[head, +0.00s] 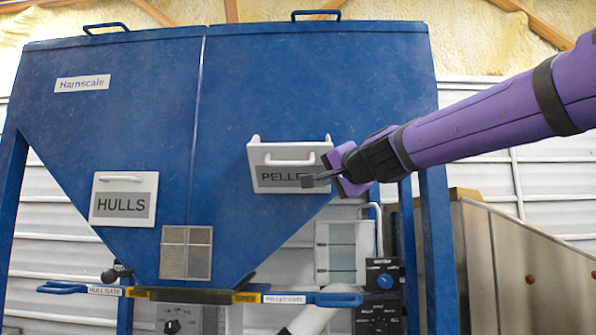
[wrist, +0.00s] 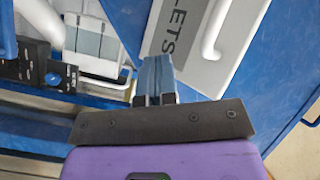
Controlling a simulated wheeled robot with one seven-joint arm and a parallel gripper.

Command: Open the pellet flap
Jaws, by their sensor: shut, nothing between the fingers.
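The pellet flap (head: 270,184) is a white panel with a grey label and a white bar handle (head: 290,160) on the right slope of the blue hopper. Its top edge appears tipped outward, with side pieces showing at the upper corners; how far is hard to tell. My gripper (head: 316,181) is shut and empty in front of the flap's lower right part, covering the label's end. In the wrist view the shut fingertips (wrist: 155,75) lie beside the label end of the flap (wrist: 190,65), apart from the handle (wrist: 213,30). Contact with the panel cannot be told.
The hulls flap (head: 124,215) sits flat at left. Below are the hull gate handle (head: 62,287), the pellet gate handle (head: 338,299) and a control box with a blue knob (head: 385,281). A blue post (head: 433,240) and metal bin (head: 520,260) stand at right.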

